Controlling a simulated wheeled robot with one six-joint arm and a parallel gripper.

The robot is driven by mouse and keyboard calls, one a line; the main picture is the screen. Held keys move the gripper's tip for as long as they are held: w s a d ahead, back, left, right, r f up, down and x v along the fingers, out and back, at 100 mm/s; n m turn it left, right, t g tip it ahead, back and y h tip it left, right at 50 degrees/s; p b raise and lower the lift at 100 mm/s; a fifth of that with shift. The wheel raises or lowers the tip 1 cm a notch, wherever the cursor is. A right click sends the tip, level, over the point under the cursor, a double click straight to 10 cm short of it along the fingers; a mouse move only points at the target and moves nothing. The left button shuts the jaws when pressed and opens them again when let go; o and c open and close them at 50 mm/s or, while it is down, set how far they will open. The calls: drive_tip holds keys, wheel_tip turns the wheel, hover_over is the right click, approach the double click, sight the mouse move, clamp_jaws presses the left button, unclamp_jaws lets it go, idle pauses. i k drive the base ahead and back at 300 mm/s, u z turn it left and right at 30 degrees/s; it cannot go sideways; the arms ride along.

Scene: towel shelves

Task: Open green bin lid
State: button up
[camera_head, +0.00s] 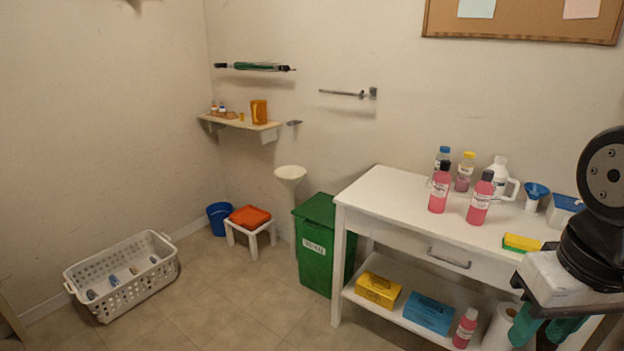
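A green bin (315,258) with a white label on its front stands on the floor just left of the white table. Its green lid (317,209) lies shut on top. The table's left legs stand close to the bin's right side. Part of my arm shows at the right edge, in front of the table's right end. My gripper's fingers are not visible, far to the right of the bin.
The white table (385,195) holds bottles and a sponge (521,243); boxes sit on its lower shelf. A stool with an orange towel (249,216), a blue bucket (219,219) and a white basket (125,305) stand left. The tiled floor between is clear.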

sight(320, 209)
drive_tip(key=i, duration=0.55)
drive_tip(key=u, duration=0.95)
drive_tip(key=i, duration=1.8)
drive_tip(key=z, duration=0.9)
